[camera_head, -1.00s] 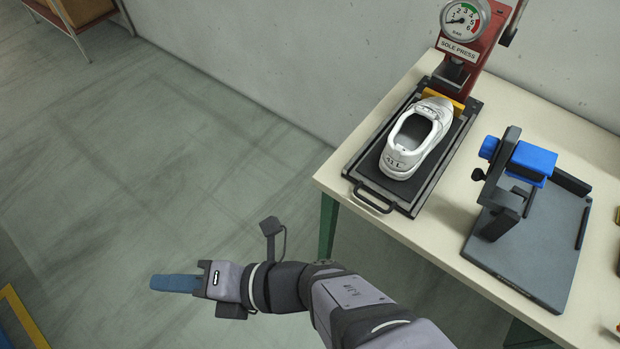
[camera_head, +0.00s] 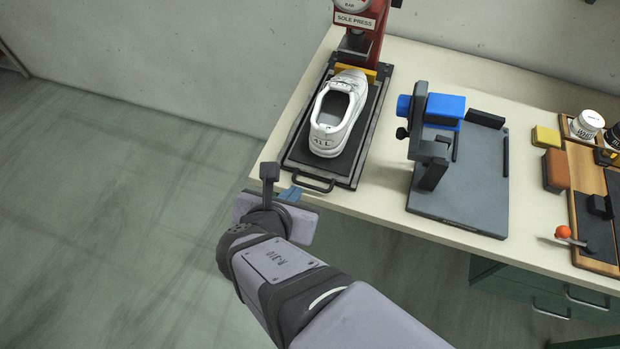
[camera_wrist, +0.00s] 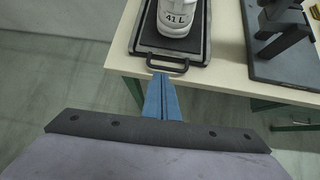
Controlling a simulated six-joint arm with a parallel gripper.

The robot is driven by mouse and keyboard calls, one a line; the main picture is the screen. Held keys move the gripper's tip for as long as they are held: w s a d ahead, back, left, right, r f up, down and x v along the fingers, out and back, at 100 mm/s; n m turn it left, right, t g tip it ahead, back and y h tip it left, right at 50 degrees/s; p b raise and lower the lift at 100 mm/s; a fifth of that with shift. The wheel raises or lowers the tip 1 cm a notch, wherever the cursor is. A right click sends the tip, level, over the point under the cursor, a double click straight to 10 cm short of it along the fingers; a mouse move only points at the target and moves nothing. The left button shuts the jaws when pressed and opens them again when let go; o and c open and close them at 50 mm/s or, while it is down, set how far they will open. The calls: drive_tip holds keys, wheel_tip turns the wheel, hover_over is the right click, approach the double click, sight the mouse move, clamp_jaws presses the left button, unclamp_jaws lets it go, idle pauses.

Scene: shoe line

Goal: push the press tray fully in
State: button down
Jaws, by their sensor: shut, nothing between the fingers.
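The press tray (camera_head: 287,158) is a dark flat tray with a black handle (camera_head: 313,184) at its near end, lying on the bench under the red sole press (camera_head: 360,22). A white shoe (camera_head: 336,122) stands on it, its heel marked 41 L in the wrist view (camera_wrist: 176,20). The tray reaches out from the press towards the bench's front edge. My gripper (camera_head: 296,192) has blue fingers, shut and empty, just in front of the handle. In the wrist view the fingertips (camera_wrist: 161,77) lie close below the handle (camera_wrist: 167,66); whether they touch it I cannot tell.
A grey fixture with a blue clamp (camera_head: 440,108) stands right of the tray. Further right are a yellow block (camera_head: 545,137), a brown block (camera_head: 555,170) and a wooden rack (camera_head: 582,200). The floor left of the bench is clear.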

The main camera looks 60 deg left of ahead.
sight(322, 169)
drive_tip(key=shift+t, duration=0.5)
drive_tip(key=shift+w+d+r+p+x, duration=0.1)
drive_tip(key=shift+w+d+x, duration=0.15)
drive_tip(key=shift+x, duration=1.45)
drive_tip(key=shift+w+d+r+p+x, duration=0.1)
drive_tip(key=shift+w+x, duration=0.25)
drive_tip(key=shift+x, duration=1.3)
drive_tip(key=shift+w+d+r+p+x, duration=0.1)
drive_tip(key=shift+w+d+x, duration=0.15)
drive_tip(key=shift+x, duration=1.45)
drive_tip(key=shift+w+a, duration=0.1)
drive_tip(key=shift+w+a, duration=0.85)
drive_tip(key=shift+w, duration=0.05)
drive_tip(key=shift+s, duration=0.1)
drive_tip(key=p+v, duration=0.4)
drive_tip(key=v, duration=0.6)
drive_tip(key=shift+p, duration=0.3)
